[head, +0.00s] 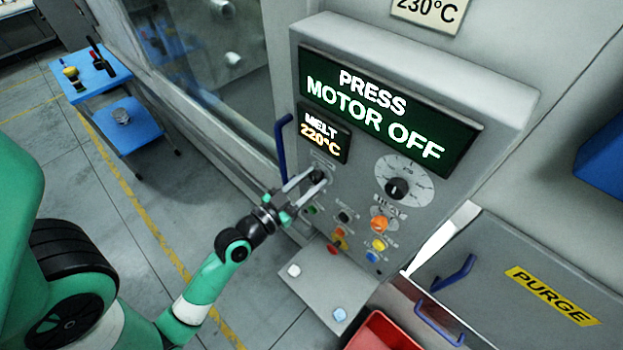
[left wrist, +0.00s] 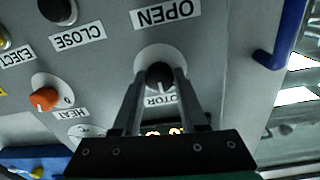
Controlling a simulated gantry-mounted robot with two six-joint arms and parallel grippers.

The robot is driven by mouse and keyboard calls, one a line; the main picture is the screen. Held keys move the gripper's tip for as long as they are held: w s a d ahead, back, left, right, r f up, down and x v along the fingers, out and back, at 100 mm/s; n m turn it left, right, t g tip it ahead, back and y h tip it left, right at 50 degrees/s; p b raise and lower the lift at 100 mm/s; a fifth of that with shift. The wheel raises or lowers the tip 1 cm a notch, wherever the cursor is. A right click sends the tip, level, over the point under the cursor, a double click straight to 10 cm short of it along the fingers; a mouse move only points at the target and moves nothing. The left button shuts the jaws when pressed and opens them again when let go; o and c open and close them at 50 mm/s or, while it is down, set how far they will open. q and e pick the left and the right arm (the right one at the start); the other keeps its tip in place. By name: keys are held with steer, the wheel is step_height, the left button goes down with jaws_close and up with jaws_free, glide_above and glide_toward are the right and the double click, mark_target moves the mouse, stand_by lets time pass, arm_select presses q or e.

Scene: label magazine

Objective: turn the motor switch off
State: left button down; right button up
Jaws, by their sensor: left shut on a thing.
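The motor switch is a black round knob (head: 318,176) on a pale round plate, at the left of the grey control panel, below the small melt display. In the left wrist view the knob (left wrist: 160,75) sits between the two finger ends, above a label that reads MOTOR, partly hidden by a finger. My left gripper (head: 309,184) reaches in from the left and is shut on this knob. The large green display (head: 390,108) reads PRESS MOTOR OFF. My right gripper is not in view.
A blue handle (head: 282,148) stands just left of the knob. The orange heat knob (head: 379,223), a large black dial (head: 397,188) and several coloured buttons are nearby. A grey shelf (head: 322,290) juts out below. A red bin (head: 380,331) is at the bottom.

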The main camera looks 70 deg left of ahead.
arm_select(q)
steer(key=n+p, duration=0.1)
steer(key=n, duration=0.3)
steer(key=shift+n+p, duration=0.45)
steer(key=shift+n, duration=0.95)
steer(key=shift+c, duration=2.2)
jaws_free()
